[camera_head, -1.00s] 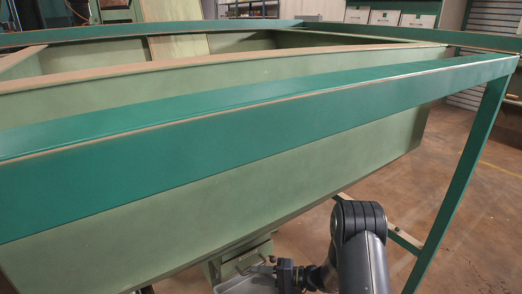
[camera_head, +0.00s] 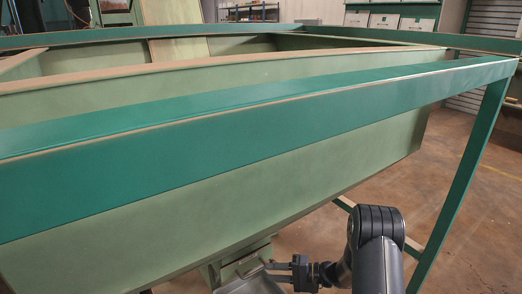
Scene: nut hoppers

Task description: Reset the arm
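My gripper (camera_head: 278,272) is small and low in the picture, at the bottom middle. Its fingers point left and look spread apart, with nothing clearly seen between them. My dark grey arm (camera_head: 378,250) rises at the bottom right, in front of the floor and a green leg. The gripper is beside the hopper's outlet (camera_head: 240,266) and a grey metal tray or chute (camera_head: 250,286), which the bottom edge cuts off. Whether the fingertips touch either one cannot be told.
A large pale green hopper (camera_head: 230,210) fills the left and middle. A teal frame beam (camera_head: 260,120) crosses in front of it, and a teal leg (camera_head: 470,165) stands at the right. White-fronted boxes (camera_head: 385,20) are at the back. Open brown floor (camera_head: 480,220) lies right.

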